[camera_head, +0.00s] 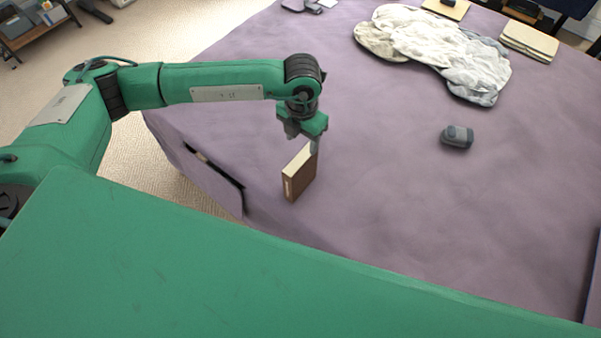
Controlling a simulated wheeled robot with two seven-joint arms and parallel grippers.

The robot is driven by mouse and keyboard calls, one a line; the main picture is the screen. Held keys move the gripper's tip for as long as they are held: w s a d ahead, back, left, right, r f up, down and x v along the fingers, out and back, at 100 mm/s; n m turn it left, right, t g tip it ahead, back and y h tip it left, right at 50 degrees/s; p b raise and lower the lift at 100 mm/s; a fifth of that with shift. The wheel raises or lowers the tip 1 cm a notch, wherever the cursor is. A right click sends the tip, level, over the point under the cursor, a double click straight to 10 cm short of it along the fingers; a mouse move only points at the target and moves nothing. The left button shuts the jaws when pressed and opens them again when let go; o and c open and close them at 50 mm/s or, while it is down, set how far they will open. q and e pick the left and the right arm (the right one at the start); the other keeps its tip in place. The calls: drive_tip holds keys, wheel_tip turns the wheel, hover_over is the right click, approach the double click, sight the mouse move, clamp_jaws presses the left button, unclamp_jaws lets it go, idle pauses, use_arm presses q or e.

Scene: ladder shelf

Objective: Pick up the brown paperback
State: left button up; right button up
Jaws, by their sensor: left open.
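The brown paperback (301,178) stands upright on the purple-covered surface (375,215), near its left front edge. Its pale page edge faces up and its brown cover faces front and right. My left gripper (305,143) points down at the top of the paperback, with one finger showing at the book's upper right corner. Its jaws are open. The other finger is partly hidden, and I cannot tell whether either finger touches the book. My right gripper is not in view.
A small dark grey object (457,136) lies to the right. A crumpled white cloth (440,50) and a stack of pale flat items (528,41) lie at the back. The surface around the paperback is clear. A dark-edged opening (215,170) shows in the left side.

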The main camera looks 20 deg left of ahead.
sight(301, 157)
use_arm(q)
wheel_tip(301, 157, down, 8)
drive_tip(key=shift+f+p, duration=0.2)
drive_tip(key=shift+p, duration=0.25)
drive_tip(key=f, duration=0.3)
drive_tip(key=f+p, duration=0.1)
drive_tip(key=shift+s+f, duration=0.15)
drive_tip(key=shift+s, duration=0.15)
drive_tip(key=shift+f, duration=0.5)
drive_tip(key=c, duration=1)
clamp_jaws()
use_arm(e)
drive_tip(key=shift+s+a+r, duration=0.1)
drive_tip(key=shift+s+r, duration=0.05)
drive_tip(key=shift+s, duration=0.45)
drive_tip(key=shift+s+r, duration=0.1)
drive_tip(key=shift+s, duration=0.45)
